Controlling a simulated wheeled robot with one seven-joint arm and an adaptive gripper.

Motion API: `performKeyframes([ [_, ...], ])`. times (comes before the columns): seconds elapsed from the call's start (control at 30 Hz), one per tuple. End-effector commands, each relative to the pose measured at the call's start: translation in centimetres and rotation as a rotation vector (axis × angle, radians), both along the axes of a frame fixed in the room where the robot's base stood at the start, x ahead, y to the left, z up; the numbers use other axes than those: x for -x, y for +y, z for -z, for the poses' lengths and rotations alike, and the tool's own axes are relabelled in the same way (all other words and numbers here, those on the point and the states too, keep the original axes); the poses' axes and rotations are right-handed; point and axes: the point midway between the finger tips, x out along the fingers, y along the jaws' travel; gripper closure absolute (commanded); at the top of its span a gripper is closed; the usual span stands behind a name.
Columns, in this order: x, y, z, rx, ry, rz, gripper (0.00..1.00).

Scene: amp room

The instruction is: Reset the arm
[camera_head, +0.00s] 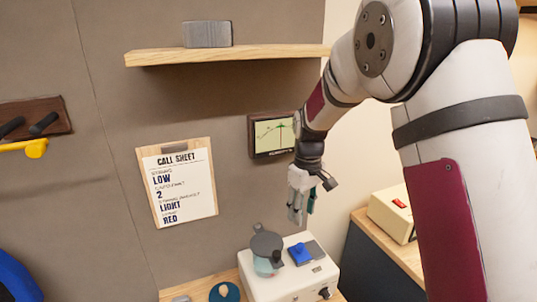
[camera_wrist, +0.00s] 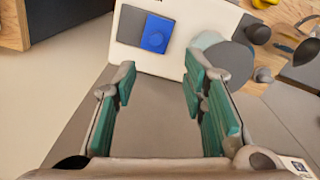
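My gripper (camera_head: 301,207) hangs from my arm in front of the wall, above and behind the front edge of a white box-shaped device in the head view. In the wrist view its green-padded fingers (camera_wrist: 160,105) stand wide apart with nothing between them, so it is open and empty. The white device (camera_head: 283,284) carries a blue block on a grey plate (camera_head: 301,253) and a pale teal vessel with a dark grey top (camera_head: 266,250). The blue block (camera_wrist: 156,34) and the dark grey top (camera_wrist: 228,62) also show beyond the fingers in the wrist view.
A clipboard call sheet (camera_head: 180,182) and a small framed display (camera_head: 272,135) hang on the wall. A wooden shelf (camera_head: 226,54) holds a grey box (camera_head: 208,34). A cream device with a red switch (camera_head: 393,214) stands on a cabinet at right. A teal dish (camera_head: 224,292) sits at the bottom.

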Motion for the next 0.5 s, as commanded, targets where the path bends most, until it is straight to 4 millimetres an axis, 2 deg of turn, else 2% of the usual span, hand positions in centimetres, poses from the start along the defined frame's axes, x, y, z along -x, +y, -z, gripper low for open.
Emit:
performKeyframes([
  [0.17, 2.9, -1.0, -5.5, -0.024, -0.065, 0.081, 0.61],
  [0.3, 6.4, -1.9, -9.8, -0.046, -0.123, 0.161, 0.61],
  [0.5, 12.1, -3.0, -14.4, -0.077, -0.206, 0.273, 0.61],
])
